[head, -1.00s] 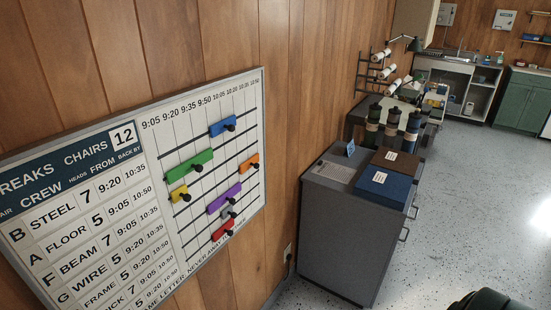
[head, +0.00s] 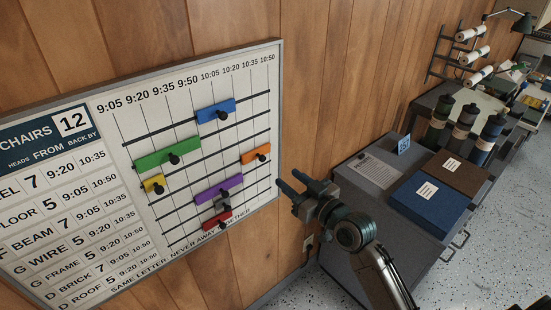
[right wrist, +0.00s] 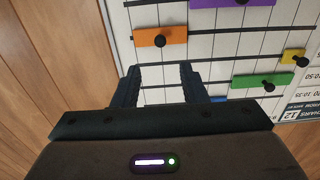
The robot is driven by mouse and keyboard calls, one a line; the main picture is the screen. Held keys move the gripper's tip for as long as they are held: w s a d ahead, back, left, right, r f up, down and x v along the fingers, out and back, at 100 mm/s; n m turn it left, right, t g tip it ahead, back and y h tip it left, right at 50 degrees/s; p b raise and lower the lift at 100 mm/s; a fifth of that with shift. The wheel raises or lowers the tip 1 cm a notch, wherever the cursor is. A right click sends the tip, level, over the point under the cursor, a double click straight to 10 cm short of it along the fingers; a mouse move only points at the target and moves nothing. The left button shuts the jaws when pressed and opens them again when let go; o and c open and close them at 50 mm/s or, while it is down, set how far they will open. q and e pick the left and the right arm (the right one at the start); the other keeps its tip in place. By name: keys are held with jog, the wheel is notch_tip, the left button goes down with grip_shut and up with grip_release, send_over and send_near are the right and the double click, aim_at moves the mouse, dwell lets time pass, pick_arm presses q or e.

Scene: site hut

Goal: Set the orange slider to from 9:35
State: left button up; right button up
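The orange slider (head: 256,153) is a short block with a black knob, on a rail at the right end of the white chart, under the latest times. The 9:35 label (head: 162,89) is in the top row, well to its left. My right gripper (head: 286,184) is just right of the chart's edge, below the orange slider and apart from it. In the right wrist view its two fingers (right wrist: 158,76) stand apart with nothing between them, and the orange slider (right wrist: 150,37) shows just beyond the tips. My left gripper is not in view.
On the chart are blue (head: 216,111), green (head: 168,151), yellow (head: 154,184), purple (head: 218,188), grey and red (head: 217,219) sliders on other rails. A grey cabinet (head: 372,208) with a blue box (head: 430,203) stands right of my gripper.

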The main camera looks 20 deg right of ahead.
aim_at(264, 160)
jog(key=p+x, duration=0.2)
jog(key=x, duration=0.6)
jog(key=shift+w+a, duration=0.15)
jog(key=shift+w, duration=0.25)
jog(key=shift+w+a+f+p, duration=0.1)
jog(key=shift+w+a+p, duration=0.1)
jog(key=shift+w+p, duration=0.15)
jog(key=c, duration=0.7)
grip_shut()
